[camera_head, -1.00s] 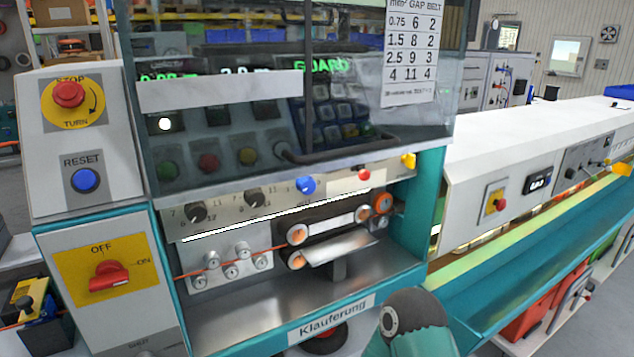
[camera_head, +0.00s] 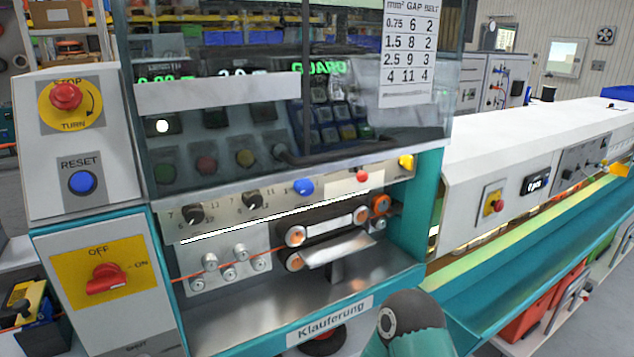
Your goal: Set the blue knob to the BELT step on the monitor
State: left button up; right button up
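The blue knob (camera_head: 303,187) sits on the beige strip below the tinted guard, right of two black knobs (camera_head: 193,214) (camera_head: 251,199). Its pointer and step marks are too small to read surely. The monitor (camera_head: 245,70) behind the guard shows green text that is blurred and unreadable. A white chart (camera_head: 409,50) on the guard lists mm², GAP and BELT, with rows 0.75, 1.5, 2.5 and 4. A teal and dark arm part of mine shows at the bottom centre. Neither gripper is in view.
Below the knobs an orange cable runs through rollers (camera_head: 228,270) to a belt unit (camera_head: 330,230). A red button (camera_head: 362,176) and a yellow part (camera_head: 406,161) are right of the blue knob. On the left are a red stop button (camera_head: 67,96), blue reset button (camera_head: 82,182) and red switch (camera_head: 106,280).

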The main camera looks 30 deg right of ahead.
aim_at(304, 188)
jog(key=k, duration=1.25)
jog(key=z, duration=0.6)
jog(key=i, duration=1.65)
jog(key=u, duration=0.05)
